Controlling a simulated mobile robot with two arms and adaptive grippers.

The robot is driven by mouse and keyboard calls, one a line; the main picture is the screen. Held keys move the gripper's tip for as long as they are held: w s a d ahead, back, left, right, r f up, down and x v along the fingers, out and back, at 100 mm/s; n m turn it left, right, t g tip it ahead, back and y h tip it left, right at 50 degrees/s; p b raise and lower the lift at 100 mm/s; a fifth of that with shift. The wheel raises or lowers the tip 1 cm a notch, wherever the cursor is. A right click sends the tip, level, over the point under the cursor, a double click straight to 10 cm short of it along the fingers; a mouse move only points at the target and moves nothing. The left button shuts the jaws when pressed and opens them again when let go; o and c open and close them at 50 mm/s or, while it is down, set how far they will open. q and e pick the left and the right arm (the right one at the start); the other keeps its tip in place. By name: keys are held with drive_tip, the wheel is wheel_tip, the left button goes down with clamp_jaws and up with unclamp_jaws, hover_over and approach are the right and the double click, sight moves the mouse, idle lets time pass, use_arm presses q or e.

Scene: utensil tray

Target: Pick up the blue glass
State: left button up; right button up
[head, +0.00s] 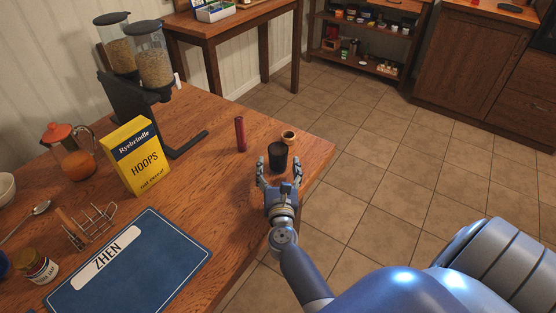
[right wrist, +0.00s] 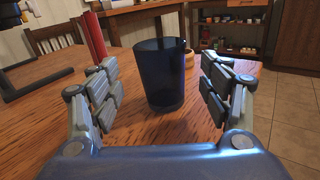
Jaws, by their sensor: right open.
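The blue glass (head: 278,155) is dark and stands upright on the wooden table near its right edge. In the right wrist view the glass (right wrist: 160,75) stands in the middle, a little beyond the fingers. My right gripper (head: 279,171) is open, with one finger to each side and the glass in front of the gap. In the right wrist view the open fingers of my right gripper (right wrist: 162,97) do not appear to touch the glass. My left gripper does not show.
A dark red cylinder (head: 240,134) stands left of the glass, and a small brown bowl (head: 289,137) sits just behind it. A yellow cereal box (head: 136,157), a dispenser (head: 130,110) and a blue mat (head: 150,265) lie further left. The table's right edge is close.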

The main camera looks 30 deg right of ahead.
sight(278, 163)
drive_tip(key=x, duration=0.4)
drive_tip(key=shift+w+d+f, duration=0.1)
drive_tip(key=shift+w+f, duration=0.15)
drive_tip(key=shift+f, duration=0.05)
drive_tip(key=shift+w+d+f, duration=0.1)
drive_tip(key=shift+w+d, duration=0.1)
drive_tip(key=shift+w, duration=0.1)
drive_tip(key=shift+c, duration=0.3)
drive_tip(key=c, duration=0.9)
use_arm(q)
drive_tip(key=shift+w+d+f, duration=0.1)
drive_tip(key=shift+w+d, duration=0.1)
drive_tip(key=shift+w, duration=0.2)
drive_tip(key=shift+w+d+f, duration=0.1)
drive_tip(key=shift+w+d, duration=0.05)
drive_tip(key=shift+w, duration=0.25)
use_arm(e)
drive_tip(key=c, duration=0.3)
